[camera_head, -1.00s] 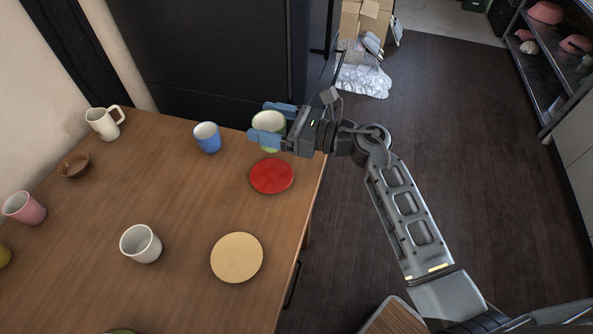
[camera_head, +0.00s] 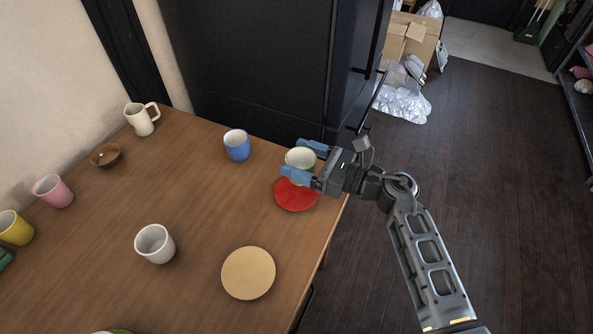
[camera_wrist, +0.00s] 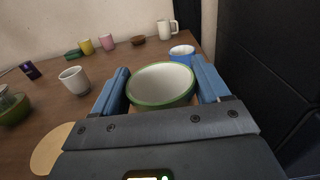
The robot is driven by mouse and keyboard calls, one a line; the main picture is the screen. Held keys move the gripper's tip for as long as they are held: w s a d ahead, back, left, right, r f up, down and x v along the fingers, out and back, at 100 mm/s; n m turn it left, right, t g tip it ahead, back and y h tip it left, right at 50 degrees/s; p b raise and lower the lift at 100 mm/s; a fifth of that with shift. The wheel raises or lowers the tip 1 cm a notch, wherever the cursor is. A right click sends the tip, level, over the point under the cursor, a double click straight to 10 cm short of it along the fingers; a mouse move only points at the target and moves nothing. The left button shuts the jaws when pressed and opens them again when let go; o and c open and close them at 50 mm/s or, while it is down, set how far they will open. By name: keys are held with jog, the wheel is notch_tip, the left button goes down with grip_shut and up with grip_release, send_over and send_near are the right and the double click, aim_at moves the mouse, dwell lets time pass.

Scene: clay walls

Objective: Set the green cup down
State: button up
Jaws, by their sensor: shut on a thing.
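The green cup (camera_wrist: 160,84), white inside with a green rim, is held between the blue fingers of my gripper (camera_wrist: 163,86). In the head view the cup (camera_head: 300,158) appears over the far part of the red plate (camera_head: 296,196), near the right edge of the wooden table. My gripper (camera_head: 303,162) is shut on the cup from the right. The fingers hide part of the cup's side. I cannot tell whether its bottom touches anything. The red plate is not visible in the wrist view.
A blue cup (camera_head: 237,146) stands left of the green cup. A tan plate (camera_head: 248,273) and a white cup (camera_head: 155,244) are nearer on the table (camera_head: 203,208). A dark cabinet (camera_head: 262,60) rises behind the table. Bare table lies between the blue and white cups.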

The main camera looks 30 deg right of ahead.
jog(key=shift+w+a+f, duration=0.25)
jog(key=shift+a+f, duration=0.15)
jog(key=shift+a, duration=0.1)
jog(key=shift+f, duration=1.95)
jog(key=shift+f+b, duration=0.2)
jog(key=shift+b, duration=0.1)
jog(key=o, duration=1.1)
jog(key=shift+r, duration=0.2)
jog(key=b+v, duration=0.1)
jog(key=v, duration=1.1)
jog(key=shift+b, duration=0.35)
